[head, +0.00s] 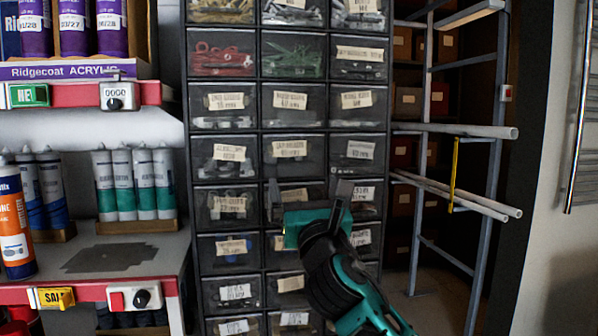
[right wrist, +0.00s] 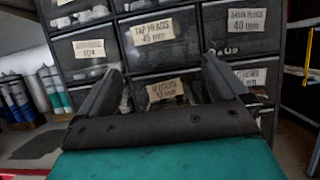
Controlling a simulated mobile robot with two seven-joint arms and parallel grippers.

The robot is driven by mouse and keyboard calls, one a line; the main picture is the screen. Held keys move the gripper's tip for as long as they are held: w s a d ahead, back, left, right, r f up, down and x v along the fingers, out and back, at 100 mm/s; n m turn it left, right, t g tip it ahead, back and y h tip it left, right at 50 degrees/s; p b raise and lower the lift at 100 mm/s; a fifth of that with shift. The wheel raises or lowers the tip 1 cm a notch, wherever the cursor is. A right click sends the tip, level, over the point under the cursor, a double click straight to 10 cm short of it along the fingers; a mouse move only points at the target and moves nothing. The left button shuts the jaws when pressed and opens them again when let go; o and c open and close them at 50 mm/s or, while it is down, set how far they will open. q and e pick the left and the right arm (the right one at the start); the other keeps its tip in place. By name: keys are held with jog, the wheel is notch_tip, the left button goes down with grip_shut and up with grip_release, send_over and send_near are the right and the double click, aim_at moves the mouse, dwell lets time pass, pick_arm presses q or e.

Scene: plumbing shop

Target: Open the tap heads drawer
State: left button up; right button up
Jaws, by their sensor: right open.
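The tap heads drawer (right wrist: 160,55) is a dark, clear-fronted drawer labelled "TAP HEADS 45 mm", in the upper middle of the right wrist view. It looks shut, flush with its neighbours. In the head view it seems to be the middle-column drawer (head: 290,165) just above my gripper, but the label is hard to read there. My right gripper (head: 303,190) is open and empty, its fingers pointing at the cabinet front. In the right wrist view the fingers (right wrist: 164,72) stand either side of the drawer label below. Contact cannot be told. My left gripper is not in view.
The dark drawer cabinet (head: 188,130) has several rows of labelled drawers, all seemingly shut. A basin plugs drawer (right wrist: 245,40) is right of tap heads. Shelves with sealant tubes (head: 133,180) stand left. A pipe rack (head: 455,132) with protruding white pipes stands right.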

aim_at(298, 169)
jog(key=x, duration=0.5)
jog(key=shift+w, duration=0.1)
jog(key=shift+w+a+r, duration=0.1)
jog(key=shift+w+r, duration=0.1)
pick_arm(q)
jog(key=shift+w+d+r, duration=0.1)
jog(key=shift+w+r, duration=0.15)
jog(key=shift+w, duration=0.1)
